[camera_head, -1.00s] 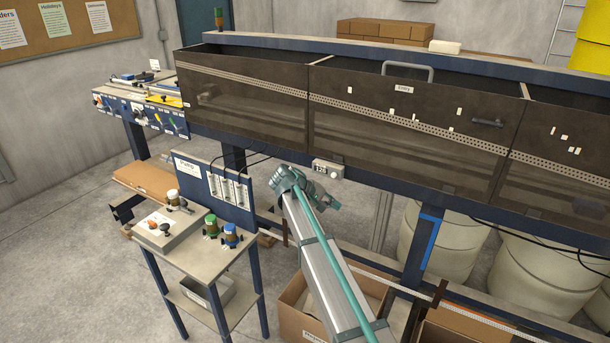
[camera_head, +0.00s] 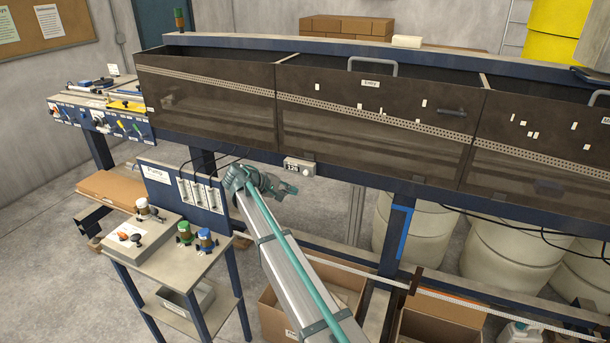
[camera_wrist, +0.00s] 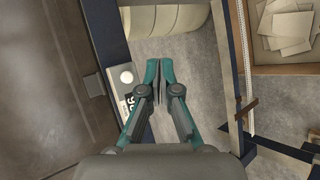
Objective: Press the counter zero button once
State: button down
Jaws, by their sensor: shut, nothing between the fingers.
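The counter (camera_head: 299,166) is a small pale box with a dark digit display, mounted on the blue beam under the dark hood panels. In the wrist view the counter (camera_wrist: 122,88) lies left of my fingers, with a round white button (camera_wrist: 126,76) near its upper end. My gripper (camera_head: 289,190) is just below the counter in the head view. In the wrist view my gripper (camera_wrist: 159,72) is shut and empty, its teal fingertips together to the right of the button. They look apart from the button; the depth gap is hard to tell.
A pump panel (camera_head: 184,192) and a small table (camera_head: 190,262) with bottles stand to the left. Open cardboard boxes (camera_head: 275,312) sit below the beam. Pale drums (camera_head: 512,255) stand behind the frame at right. A blue-taped post (camera_head: 398,235) is right of my arm.

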jog(key=w+d, duration=0.2)
jog(key=w, duration=0.5)
jog(key=shift+w+d, duration=0.35)
jog(key=shift+w, duration=0.05)
jog(key=shift+w, duration=0.15)
dwell(1.1)
jog(key=shift+w+d, duration=0.15)
jog(key=shift+w, duration=0.1)
jog(key=shift+w+d, duration=0.1)
jog(key=shift+w, duration=0.35)
dwell(0.8)
jog(key=shift+s, duration=0.2)
jog(key=shift+s+a, duration=0.25)
jog(key=shift+s, duration=0.45)
jog(key=shift+s, duration=0.1)
jog(key=s, duration=0.1)
jog(key=s+a, duration=0.1)
jog(key=s, duration=0.2)
jog(key=shift+s+a+b, duration=0.25)
jog(key=shift+a+b, duration=0.1)
jog(key=shift+b, duration=0.05)
